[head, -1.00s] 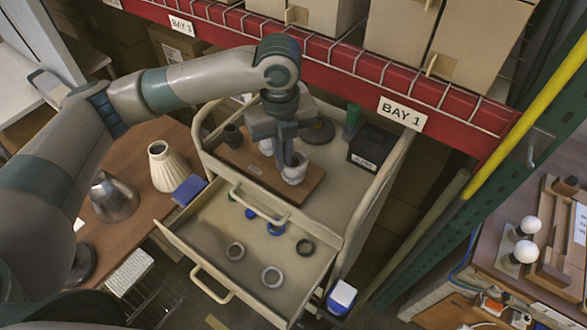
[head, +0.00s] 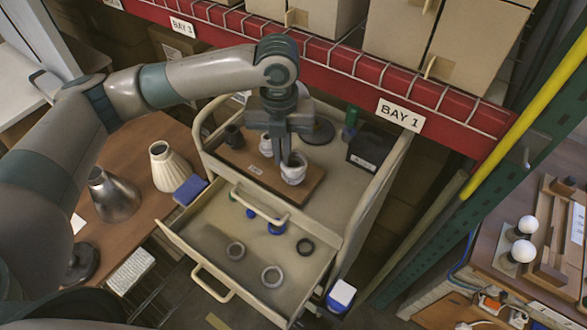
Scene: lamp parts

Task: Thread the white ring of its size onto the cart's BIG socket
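The cart (head: 341,190) carries a brown board (head: 313,185) with sockets. The big white socket (head: 293,175) stands at the board's right end, with a dark opening on top. A smaller white socket (head: 266,146) and a dark one (head: 233,137) stand to its left. My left gripper (head: 287,160) points down at the big socket's top, its fingers close to or touching the rim. Whether it grips a white ring there is too small to tell. In the open drawer lie a pale ring (head: 272,285), a grey ring (head: 236,259), a black ring (head: 305,254) and blue rings (head: 276,234). My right gripper is not in view.
A black box (head: 369,150), a green bottle (head: 349,125) and a dark disc (head: 318,131) stand behind the board. The red shelf beam (head: 345,62) runs close behind the cart. Lampshades (head: 170,170) stand on the left table.

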